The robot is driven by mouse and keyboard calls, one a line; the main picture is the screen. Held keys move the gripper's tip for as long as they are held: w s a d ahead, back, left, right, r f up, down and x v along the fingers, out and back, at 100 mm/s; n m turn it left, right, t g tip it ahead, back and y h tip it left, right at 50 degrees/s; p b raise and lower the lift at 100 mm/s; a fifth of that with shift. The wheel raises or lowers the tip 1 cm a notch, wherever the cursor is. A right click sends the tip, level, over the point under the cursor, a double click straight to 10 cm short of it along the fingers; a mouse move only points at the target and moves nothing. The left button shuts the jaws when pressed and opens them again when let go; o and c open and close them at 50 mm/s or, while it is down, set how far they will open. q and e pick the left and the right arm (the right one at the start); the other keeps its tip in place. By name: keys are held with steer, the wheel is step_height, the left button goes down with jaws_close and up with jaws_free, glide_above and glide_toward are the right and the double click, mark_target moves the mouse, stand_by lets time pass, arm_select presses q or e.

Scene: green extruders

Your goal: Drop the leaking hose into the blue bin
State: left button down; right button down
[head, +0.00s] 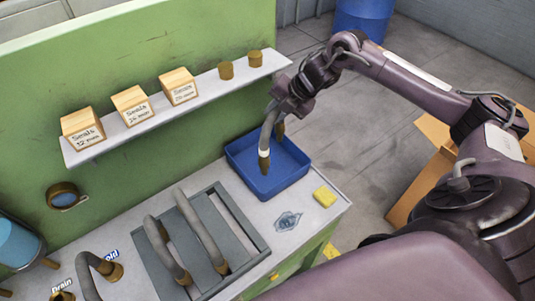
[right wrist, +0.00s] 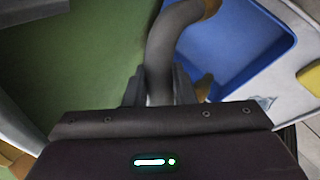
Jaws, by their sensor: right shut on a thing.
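The grey hose (head: 268,132) with brown ends and a white band hangs from my right gripper (head: 279,104). The gripper is shut on it. The hose's lower end shows in front of the blue bin (head: 291,183), over its left part. Whether it touches the bin cannot be told. In the right wrist view the hose (right wrist: 168,45) rises from between the fingers (right wrist: 160,88), with the blue bin (right wrist: 222,40) to its right. The bin is a shallow tray on the bench and looks otherwise empty. My left gripper is not in view.
Two grey hoses (head: 200,228) lie at a recessed grey tray (head: 236,215) left of the bin. A yellow sponge (head: 324,196) lies right of the bin. A shelf (head: 200,100) holds seal boxes (head: 131,106) and two brown caps. A blue drum (head: 362,18) stands behind.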

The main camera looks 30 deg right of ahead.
steer(key=shift+f, duration=0.75)
step_height(320, 180, down, 4)
steer(key=shift+f+b, duration=0.1)
steer(key=shift+b, duration=1)
steer(key=c, duration=1.1)
jaws_free()
steer(key=shift+c, duration=0.2)
steer(key=shift+s+d, duration=0.1)
steer(key=shift+d, duration=0.05)
